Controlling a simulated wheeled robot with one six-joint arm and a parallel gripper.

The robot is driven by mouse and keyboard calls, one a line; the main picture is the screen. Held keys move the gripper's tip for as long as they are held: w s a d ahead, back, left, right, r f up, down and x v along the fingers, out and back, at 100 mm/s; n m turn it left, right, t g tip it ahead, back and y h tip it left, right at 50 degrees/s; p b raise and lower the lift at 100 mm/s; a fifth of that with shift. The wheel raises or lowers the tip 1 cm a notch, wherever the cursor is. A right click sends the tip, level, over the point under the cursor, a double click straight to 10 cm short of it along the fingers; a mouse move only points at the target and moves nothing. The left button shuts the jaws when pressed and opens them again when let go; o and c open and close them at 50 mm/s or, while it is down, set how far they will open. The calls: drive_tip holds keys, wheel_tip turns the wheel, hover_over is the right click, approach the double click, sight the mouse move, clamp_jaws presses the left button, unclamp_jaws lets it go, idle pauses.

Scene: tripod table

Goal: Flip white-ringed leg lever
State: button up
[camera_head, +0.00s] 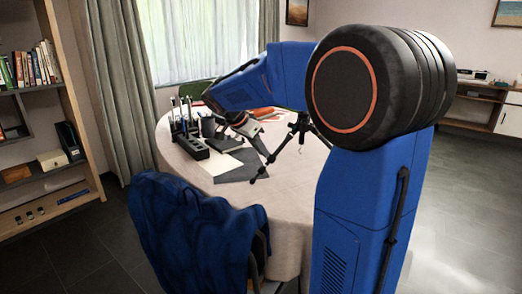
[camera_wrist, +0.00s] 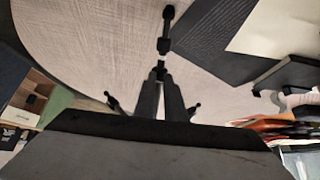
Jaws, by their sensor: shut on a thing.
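A black tripod (camera_head: 301,126) with spread legs stands on the round table (camera_head: 207,172). In the wrist view, one dark leg (camera_wrist: 165,30) with pale metal parts and a thicker dark clamp runs from the top towards my fingers. My gripper (camera_head: 268,157) reaches down to this leg from the left in the head view. In the wrist view, my two dark fingers (camera_wrist: 160,73) close together on the leg at its near end. The fingers hide the gripped part, so I cannot make out the lever or its white ring clearly.
A dark sheet (camera_head: 240,168) lies beside the leg. A black holder (camera_head: 195,147) with upright tools stands on the left of the table. A chair with a blue cover (camera_head: 190,235) is at the front. Orange items (camera_wrist: 265,122) lie at right in the wrist view.

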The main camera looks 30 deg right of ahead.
drive_tip(key=shift+w+d+r, duration=0.1)
drive_tip(key=shift+d+r, duration=0.7)
idle(2.4)
drive_tip(key=o, duration=0.5)
drive_tip(key=shift+v, duration=3)
